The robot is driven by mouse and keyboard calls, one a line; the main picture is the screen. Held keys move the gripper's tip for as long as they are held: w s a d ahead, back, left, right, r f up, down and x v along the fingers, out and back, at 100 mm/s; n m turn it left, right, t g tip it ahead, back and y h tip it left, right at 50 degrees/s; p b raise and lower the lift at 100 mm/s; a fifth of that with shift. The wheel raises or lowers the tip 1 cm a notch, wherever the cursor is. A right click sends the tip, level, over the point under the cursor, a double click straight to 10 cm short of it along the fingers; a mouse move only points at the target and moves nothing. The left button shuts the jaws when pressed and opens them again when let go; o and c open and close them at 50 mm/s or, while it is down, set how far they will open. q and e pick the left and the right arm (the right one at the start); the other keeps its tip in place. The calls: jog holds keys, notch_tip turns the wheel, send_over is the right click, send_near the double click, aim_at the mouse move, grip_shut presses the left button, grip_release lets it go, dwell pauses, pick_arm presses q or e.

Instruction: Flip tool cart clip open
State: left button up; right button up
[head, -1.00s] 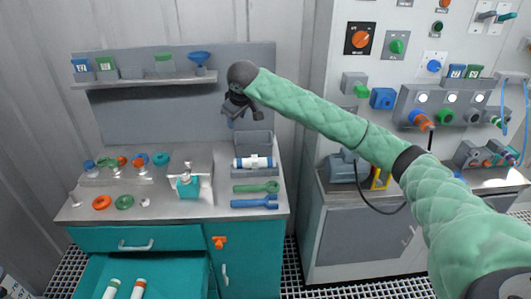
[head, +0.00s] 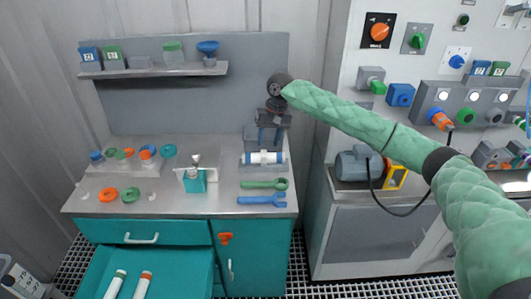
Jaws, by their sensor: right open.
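The teal tool cart (head: 268,252) stands left of centre with a grey metal top. An orange clip (head: 225,238) sits at the top of its door, above a white handle (head: 230,269). Its exact position, open or shut, is too small to tell. My right gripper (head: 266,134) is open, dark and small in the picture, pointing down over the back right of the cart top. It is well above and apart from the orange clip. It partly covers a grey holder behind a white and blue cylinder (head: 263,158). My left gripper is not in view.
A green wrench (head: 263,184) and a blue wrench (head: 262,201) lie at the cart top's right front. A teal block with a metal part (head: 195,180) stands mid-top. An open drawer (head: 180,283) holds white tubes. A grey motor (head: 357,163) stands on the right bench.

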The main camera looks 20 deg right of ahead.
aim_at(264, 155)
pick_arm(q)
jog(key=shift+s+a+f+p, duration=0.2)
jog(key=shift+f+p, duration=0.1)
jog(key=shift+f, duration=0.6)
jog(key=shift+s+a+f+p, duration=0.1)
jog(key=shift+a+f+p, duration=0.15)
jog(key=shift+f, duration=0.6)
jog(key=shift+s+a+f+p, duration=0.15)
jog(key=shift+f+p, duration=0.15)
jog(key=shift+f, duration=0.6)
pick_arm(e)
jog(key=shift+a+f, duration=0.2)
jog(key=shift+f, duration=0.8)
jog(key=shift+a+f, duration=0.25)
jog(key=shift+f, duration=0.75)
jog(key=shift+a+f, duration=0.2)
jog(key=shift+f, duration=0.8)
grip_shut()
